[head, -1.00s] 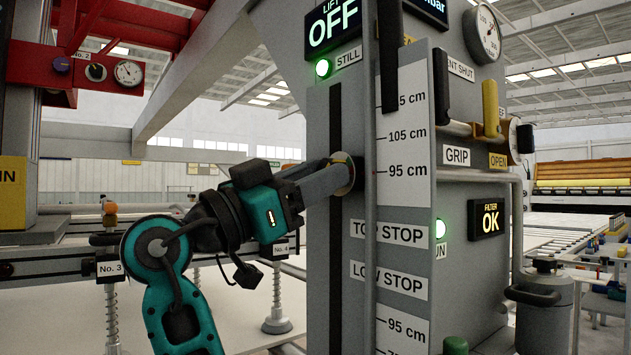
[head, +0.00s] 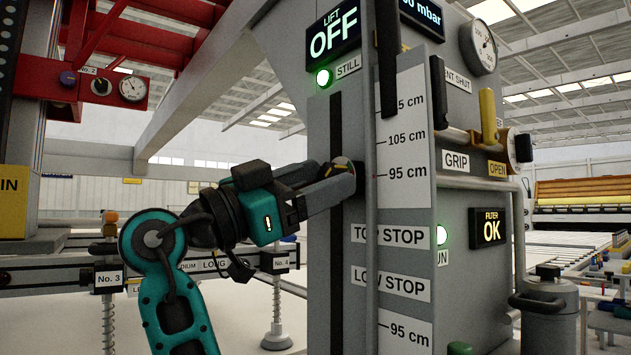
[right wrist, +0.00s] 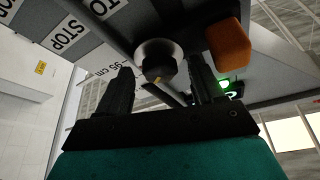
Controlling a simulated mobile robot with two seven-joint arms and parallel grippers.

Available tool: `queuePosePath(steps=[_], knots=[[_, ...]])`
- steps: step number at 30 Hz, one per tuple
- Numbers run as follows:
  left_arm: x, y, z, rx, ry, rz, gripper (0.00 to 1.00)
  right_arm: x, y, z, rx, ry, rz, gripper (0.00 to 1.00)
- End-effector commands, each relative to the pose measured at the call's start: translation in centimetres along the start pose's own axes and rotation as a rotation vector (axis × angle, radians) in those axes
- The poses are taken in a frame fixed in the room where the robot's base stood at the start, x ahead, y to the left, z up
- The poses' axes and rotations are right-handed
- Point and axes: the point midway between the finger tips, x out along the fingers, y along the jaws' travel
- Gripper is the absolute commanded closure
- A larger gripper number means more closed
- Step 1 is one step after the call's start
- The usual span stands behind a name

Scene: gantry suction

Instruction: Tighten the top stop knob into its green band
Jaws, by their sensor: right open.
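The top stop knob (head: 342,162) sits on the slotted grey column beside the 95 cm mark and is partly hidden by my fingers. In the right wrist view the dark knob (right wrist: 159,68) stands on a pale round collar between my fingers. My right gripper (head: 342,178) is open around the knob, one finger on each side; in the right wrist view its fingers (right wrist: 160,80) stand apart with visible gaps beside the knob. I cannot make out a green band on the knob. The TOP STOP label (head: 388,235) is lower on the column. My left gripper is not in view.
The lift display (head: 333,27) reads OFF, with a green STILL lamp (head: 323,77) below it. A vertical pipe (head: 370,270) runs just right of the slot. An orange block (right wrist: 229,45) juts out near the knob in the right wrist view.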

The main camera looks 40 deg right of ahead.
Motion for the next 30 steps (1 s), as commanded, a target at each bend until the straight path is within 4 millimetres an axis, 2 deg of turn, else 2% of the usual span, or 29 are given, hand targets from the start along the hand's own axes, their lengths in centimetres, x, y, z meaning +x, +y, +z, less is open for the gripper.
queuePosePath(steps=[5, 8, 21, 25, 30], knots=[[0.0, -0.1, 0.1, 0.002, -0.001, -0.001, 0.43, -0.3, 0.0, 0.0, -0.001, 0.000, -0.001, 0.33], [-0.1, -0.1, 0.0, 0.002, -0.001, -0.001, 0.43, -1.4, -0.1, 0.0, -0.002, 0.000, -0.004, 0.33], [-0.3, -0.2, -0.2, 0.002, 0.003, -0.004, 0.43, -10.5, -0.1, -0.1, -0.002, 0.000, -0.003, 0.33], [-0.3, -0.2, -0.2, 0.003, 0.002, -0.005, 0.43, -12.1, -0.1, 0.0, -0.001, 0.001, -0.002, 0.33], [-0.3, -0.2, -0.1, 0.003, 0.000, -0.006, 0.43, -12.9, 0.0, 0.0, 0.000, 0.000, -0.001, 0.33]])
